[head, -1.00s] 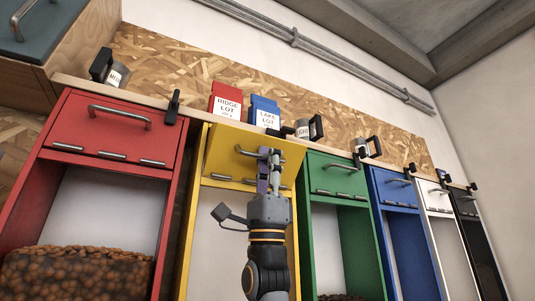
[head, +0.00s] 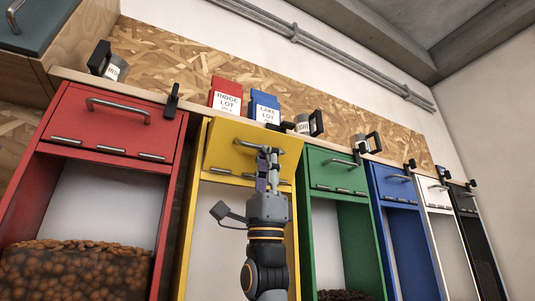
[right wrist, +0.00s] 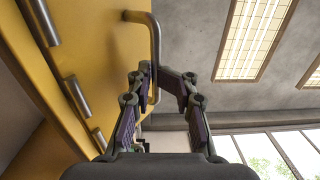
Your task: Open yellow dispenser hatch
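The yellow dispenser (head: 193,240) is second from the left in the row. Its yellow hatch (head: 224,140) is at the top and looks tipped outward at its upper edge; it also fills the left of the right wrist view (right wrist: 98,50). A grey bar handle (head: 247,144) crosses the hatch and shows in the right wrist view (right wrist: 155,35). My right gripper (head: 268,152) is at the right part of this handle. In the right wrist view its fingertips (right wrist: 159,74) close around the bar. My left gripper is not in view.
A red dispenser (head: 110,120) stands left and a green one (head: 335,175) right, with blue (head: 395,190), white and black ones beyond. Red (head: 226,95) and blue (head: 265,108) bags stand on the ledge above the yellow hatch, beside a mug (head: 302,124).

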